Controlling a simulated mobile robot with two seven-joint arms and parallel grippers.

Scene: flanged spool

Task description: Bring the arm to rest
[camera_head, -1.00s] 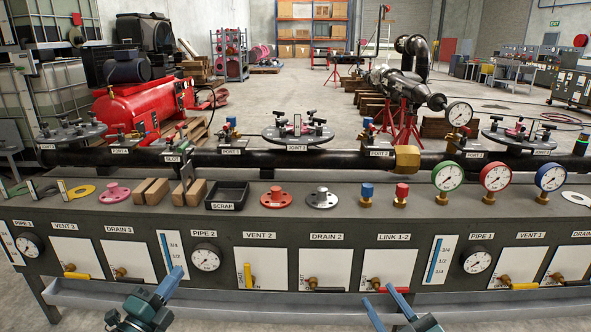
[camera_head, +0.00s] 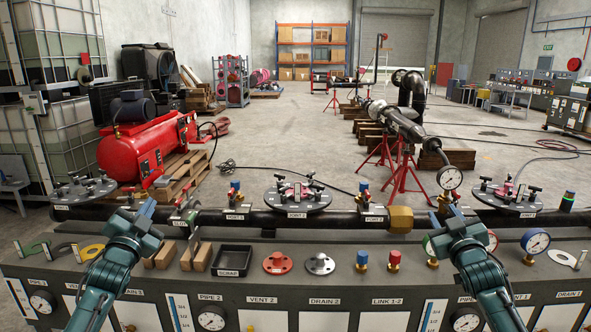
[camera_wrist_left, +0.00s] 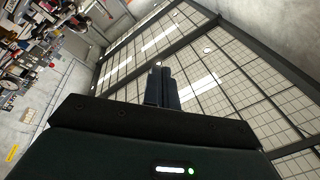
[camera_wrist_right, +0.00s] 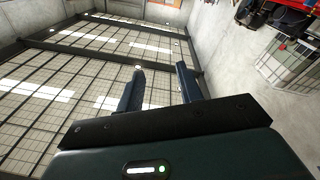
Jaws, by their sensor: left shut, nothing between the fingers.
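My left gripper (camera_head: 147,210) is raised in front of the left part of the bench, covering some of its top and panel. Its fingers (camera_wrist_left: 162,87) are together and empty in the left wrist view. My right gripper (camera_head: 450,213) is raised in front of the right part of the bench and partly hides the gauges. In the right wrist view its two fingers (camera_wrist_right: 160,90) stand apart with nothing between them. Both wrist views look up to the ceiling, so both grippers point upward. Neither gripper appears to touch anything.
The bench (camera_head: 225,285) carries a black pipe (camera_head: 245,218) with round flange plates (camera_head: 298,198). A scrap tray (camera_head: 232,259), a red flange (camera_head: 278,263), a grey flange (camera_head: 319,263) and fittings (camera_head: 362,260) lie between the arms. A red compressor (camera_head: 147,150) stands behind.

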